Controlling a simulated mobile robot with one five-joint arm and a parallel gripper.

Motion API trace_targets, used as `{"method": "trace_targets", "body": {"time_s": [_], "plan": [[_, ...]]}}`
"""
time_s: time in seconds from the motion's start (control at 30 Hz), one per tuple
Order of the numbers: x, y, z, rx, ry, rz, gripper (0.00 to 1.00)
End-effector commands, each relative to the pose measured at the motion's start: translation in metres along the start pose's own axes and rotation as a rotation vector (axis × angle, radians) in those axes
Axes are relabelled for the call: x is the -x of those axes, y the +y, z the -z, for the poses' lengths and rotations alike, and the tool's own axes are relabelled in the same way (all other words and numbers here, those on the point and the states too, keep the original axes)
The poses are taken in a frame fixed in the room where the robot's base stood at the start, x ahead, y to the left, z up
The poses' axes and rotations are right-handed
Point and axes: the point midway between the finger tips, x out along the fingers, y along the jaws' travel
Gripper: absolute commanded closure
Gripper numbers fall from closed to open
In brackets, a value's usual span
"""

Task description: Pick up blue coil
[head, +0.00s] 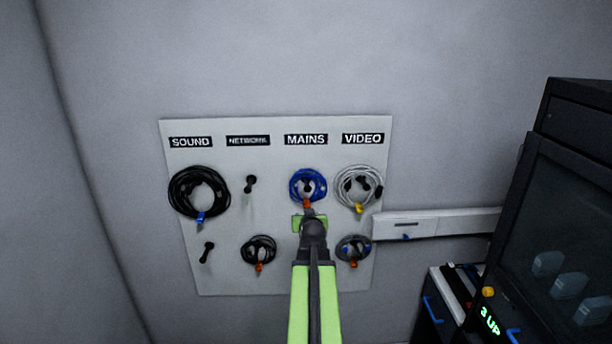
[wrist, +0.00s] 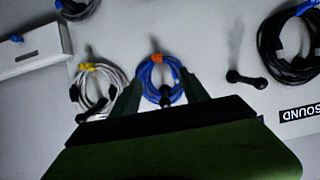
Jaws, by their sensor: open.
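The blue coil (head: 296,181) hangs on a dark peg under the MAINS label, with an orange tie at its bottom. My gripper (head: 309,214) is just below it in the head view and hides the board behind. In the wrist view, which is upside down, the blue coil (wrist: 147,73) shows between and beyond the two fingertips of my gripper (wrist: 163,90). The jaws are open with nothing held. The peg end shows inside the coil. I cannot tell how far the fingertips are from the coil.
The pegboard (head: 225,275) also holds a black coil (head: 177,192) at SOUND, a white coil (head: 343,186) close right at VIDEO, and smaller coils below. An empty peg (head: 249,184) is under NETWORK. A white trunking box (head: 450,222) and dark rack (head: 575,180) stand right.

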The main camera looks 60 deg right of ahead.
Motion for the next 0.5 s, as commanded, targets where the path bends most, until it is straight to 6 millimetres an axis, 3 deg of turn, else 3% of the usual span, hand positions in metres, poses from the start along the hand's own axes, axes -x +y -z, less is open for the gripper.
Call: {"method": "trace_targets", "body": {"time_s": [0.07, 0.23, 0.5], "plan": [[0.002, 0.011, 0.007, -0.005, 0.016, -0.015, 0.47], [-0.011, 0.012, 0.004, -0.005, 0.018, -0.016, 0.47], [-0.081, 0.011, 0.003, -0.004, 0.017, -0.014, 0.47]]}}
